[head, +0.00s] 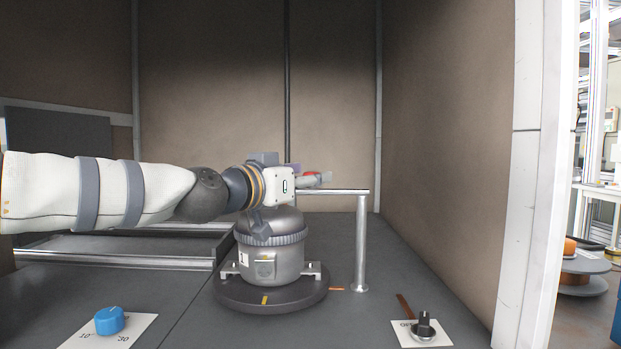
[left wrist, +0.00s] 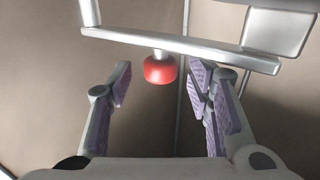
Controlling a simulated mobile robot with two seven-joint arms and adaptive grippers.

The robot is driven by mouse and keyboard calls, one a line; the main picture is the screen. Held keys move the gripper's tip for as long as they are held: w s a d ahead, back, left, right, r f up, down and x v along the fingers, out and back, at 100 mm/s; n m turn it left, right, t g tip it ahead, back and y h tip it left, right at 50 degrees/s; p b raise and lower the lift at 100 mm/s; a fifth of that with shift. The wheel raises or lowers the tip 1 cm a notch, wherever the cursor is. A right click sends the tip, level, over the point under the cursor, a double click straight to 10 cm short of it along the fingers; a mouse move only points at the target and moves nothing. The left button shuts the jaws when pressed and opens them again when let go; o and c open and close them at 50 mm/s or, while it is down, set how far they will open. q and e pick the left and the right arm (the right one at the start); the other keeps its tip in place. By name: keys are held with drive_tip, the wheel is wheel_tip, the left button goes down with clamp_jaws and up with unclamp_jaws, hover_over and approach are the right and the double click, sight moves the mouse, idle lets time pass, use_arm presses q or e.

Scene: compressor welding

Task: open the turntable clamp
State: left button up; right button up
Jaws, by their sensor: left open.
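The compressor (head: 270,258), a grey metal pot with a ribbed rim, stands upright on the dark round turntable (head: 243,297). The clamp's metal post (head: 361,250) rises beside it, with a bar (head: 345,191) running left at the top. My left gripper (left wrist: 161,80) is open and empty, its purple-padded fingers on either side of a red knob (left wrist: 160,69) under a metal bar (left wrist: 170,42). No contact with the knob is visible. In the head view, my left wrist hides part of the clamp above the compressor, and a bit of red (head: 311,173) shows beyond it. My right gripper is not in view.
A blue dial (head: 110,320) sits on a white plate at the front left. Brown walls (head: 440,130) enclose the booth. The table right of the post is mostly clear.

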use_arm(q)
drive_tip(key=shift+x, duration=1.05)
clamp_jaws()
drive_tip(key=shift+a, duration=0.1)
